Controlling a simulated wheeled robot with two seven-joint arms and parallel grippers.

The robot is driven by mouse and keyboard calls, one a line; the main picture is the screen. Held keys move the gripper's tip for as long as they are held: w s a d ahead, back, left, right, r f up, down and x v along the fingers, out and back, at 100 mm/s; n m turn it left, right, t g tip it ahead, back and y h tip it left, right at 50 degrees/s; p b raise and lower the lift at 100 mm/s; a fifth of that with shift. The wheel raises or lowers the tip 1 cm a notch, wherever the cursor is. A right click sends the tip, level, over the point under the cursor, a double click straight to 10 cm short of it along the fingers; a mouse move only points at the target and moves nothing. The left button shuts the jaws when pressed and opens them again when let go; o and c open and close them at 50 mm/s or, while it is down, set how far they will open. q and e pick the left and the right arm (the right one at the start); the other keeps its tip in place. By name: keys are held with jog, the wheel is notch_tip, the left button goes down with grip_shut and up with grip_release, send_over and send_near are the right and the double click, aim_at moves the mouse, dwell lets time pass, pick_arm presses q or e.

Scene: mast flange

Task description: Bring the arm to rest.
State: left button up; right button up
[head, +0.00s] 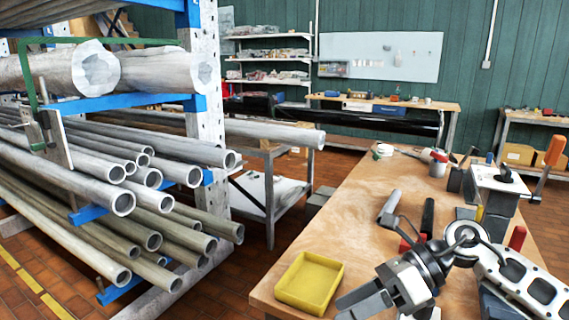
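My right arm comes in from the lower right, over the near end of the wooden workbench (375,215). Its grey and black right gripper (362,300) points to the lower left, just right of a yellow tray (309,283). The fingers are seen at a slant and partly cut by the bottom edge, so their opening is unclear. No held object shows between them. My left arm and gripper are not in view.
The yellow tray is empty. Behind the arm stand a grey cylinder (390,207), a black-handled tool (428,214) and a vise-like block (497,185). A rack of metal pipes (150,180) fills the left. The bench's middle is mostly clear.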

jog(key=s+a+m+t+y+b, duration=0.2)
jog(key=s+a+m+t+y, duration=0.1)
jog(key=a+m+y, duration=0.4)
jog(key=d+f+m+t+h+b, duration=0.1)
jog(key=d+f+m+t+h, duration=0.35)
jog(key=m, duration=0.65)
jog(key=s+d+f+m+t+h+b, duration=0.1)
jog(key=f+m+t+h, duration=0.35)
jog(key=f+m, duration=0.5)
jog(key=d+f+m+t+h+b, duration=0.15)
jog(key=f+m+t+h, duration=0.3)
jog(key=m, duration=0.75)
pick_arm(q)
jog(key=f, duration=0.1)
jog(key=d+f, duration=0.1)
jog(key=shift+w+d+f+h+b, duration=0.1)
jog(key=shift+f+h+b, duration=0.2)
jog(key=shift+b, duration=0.05)
pick_arm(e)
jog(key=s+d+f+m+g+h, duration=0.2)
jog(key=s+f+m, duration=0.4)
jog(key=s+f, duration=0.3)
jog(key=d+f+g, duration=0.1)
jog(key=g, duration=0.1)
jog(key=shift+s+f+g, duration=0.35)
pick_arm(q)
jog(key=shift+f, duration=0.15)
